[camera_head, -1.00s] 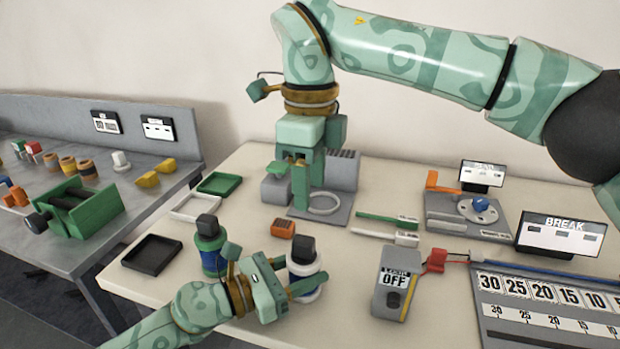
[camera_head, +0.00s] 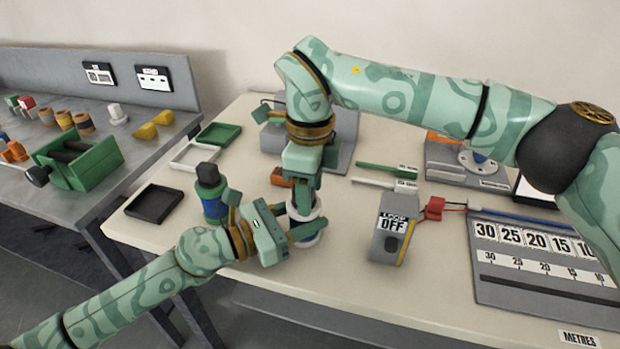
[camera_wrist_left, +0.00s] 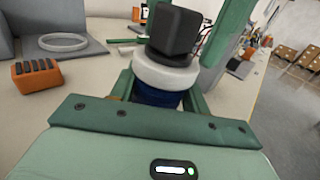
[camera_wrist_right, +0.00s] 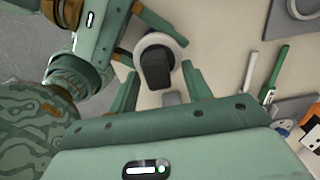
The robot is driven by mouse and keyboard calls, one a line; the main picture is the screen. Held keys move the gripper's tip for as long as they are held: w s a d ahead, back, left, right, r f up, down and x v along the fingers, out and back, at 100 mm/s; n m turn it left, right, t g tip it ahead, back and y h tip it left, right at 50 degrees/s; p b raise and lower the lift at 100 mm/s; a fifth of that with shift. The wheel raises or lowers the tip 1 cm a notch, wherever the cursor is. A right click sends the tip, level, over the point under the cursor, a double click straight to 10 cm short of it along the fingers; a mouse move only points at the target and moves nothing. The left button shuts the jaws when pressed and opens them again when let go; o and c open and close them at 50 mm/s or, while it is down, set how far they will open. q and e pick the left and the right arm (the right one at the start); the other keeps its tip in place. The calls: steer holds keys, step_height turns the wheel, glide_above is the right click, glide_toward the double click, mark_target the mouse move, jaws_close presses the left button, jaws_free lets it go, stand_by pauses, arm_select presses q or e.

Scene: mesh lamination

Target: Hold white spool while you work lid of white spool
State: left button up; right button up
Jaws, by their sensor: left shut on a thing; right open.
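The white spool (camera_head: 308,238) stands near the front of the beige table, partly hidden by both grippers. Its black block-shaped lid (camera_wrist_left: 176,32) sits on the white rim (camera_wrist_left: 165,72) in the left wrist view. My left gripper (camera_head: 300,226) is shut on the spool's body below the rim. My right gripper (camera_head: 304,195) points down over the spool, open. In the right wrist view the lid (camera_wrist_right: 157,68) lies between the spread fingers, with a gap on each side; I cannot tell whether the fingertips reach down past its top.
A green-and-blue spool (camera_head: 212,205) with a black lid stands close left of the left gripper. An orange block (camera_head: 283,177) is just behind. A grey LOOM OFF box (camera_head: 390,238) stands to the right. Trays (camera_head: 153,204) lie at left.

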jaws_close()
steer(key=shift+r, duration=0.15)
stand_by(0.4)
steer(key=shift+r, duration=3.65)
arm_select(q)
steer(key=o, duration=1.5)
steer(key=shift+c, duration=0.2)
steer(key=shift+a, duration=0.1)
